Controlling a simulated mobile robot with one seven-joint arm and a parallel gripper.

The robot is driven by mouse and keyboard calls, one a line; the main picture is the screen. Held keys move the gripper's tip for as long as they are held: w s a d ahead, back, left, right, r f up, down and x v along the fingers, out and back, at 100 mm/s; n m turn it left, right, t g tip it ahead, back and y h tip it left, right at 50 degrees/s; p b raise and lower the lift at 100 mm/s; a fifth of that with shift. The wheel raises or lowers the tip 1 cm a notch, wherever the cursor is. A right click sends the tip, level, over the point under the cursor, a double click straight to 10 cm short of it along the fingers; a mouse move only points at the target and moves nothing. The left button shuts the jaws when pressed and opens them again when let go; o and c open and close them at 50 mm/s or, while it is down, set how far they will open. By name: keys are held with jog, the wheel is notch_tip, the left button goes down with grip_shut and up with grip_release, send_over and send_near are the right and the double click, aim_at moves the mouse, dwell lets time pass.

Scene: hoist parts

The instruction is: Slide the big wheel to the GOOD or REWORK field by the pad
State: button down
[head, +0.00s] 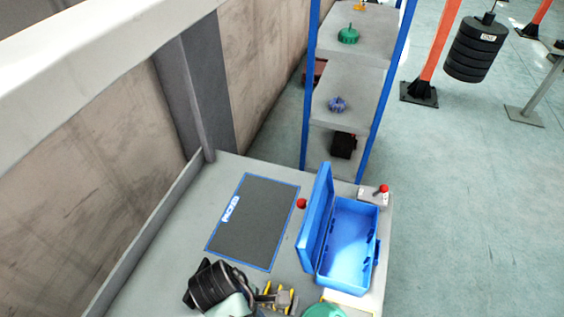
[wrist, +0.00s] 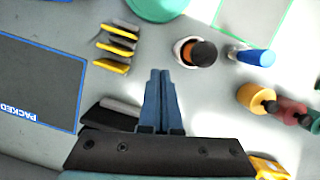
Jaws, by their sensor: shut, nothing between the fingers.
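A green round thing (head: 325,311), perhaps the big wheel, is cut off by the bottom edge of the head view. A green curved piece also shows at the top edge of the wrist view (wrist: 155,8); I cannot tell its full shape. Right of it in the wrist view is a pale field with a green outline (wrist: 258,18), partly out of frame; no label is readable. My gripper (wrist: 161,72) is shut and empty over the grey bench, apart from the green thing. In the head view my dark wrist hides part of the bench, and the fingertips are not clear.
A dark mat marked PACKED (head: 255,222) lies left of an open blue case (head: 348,245). Yellow-grey pieces (wrist: 117,47), an orange-black round part (wrist: 197,52), a blue cylinder (wrist: 256,57) and coloured knobs (wrist: 262,98) surround the gripper. A red-button box (head: 374,195) stands behind.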

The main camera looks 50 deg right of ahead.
jog(key=x, duration=0.9)
jog(key=shift+s+f, duration=0.25)
jog(key=shift+s, duration=0.15)
jog(key=s+d+p, duration=0.1)
jog(key=s+d, duration=0.1)
jog(key=shift+s+p, duration=0.3)
jog(key=shift+p, duration=0.1)
jog(key=shift+s+d+f, duration=0.1)
jog(key=shift+s+d, duration=0.15)
jog(key=s+d+p, duration=0.1)
jog(key=s, duration=0.1)
jog(key=s+d+p, duration=0.1)
jog(key=s+d, duration=0.1)
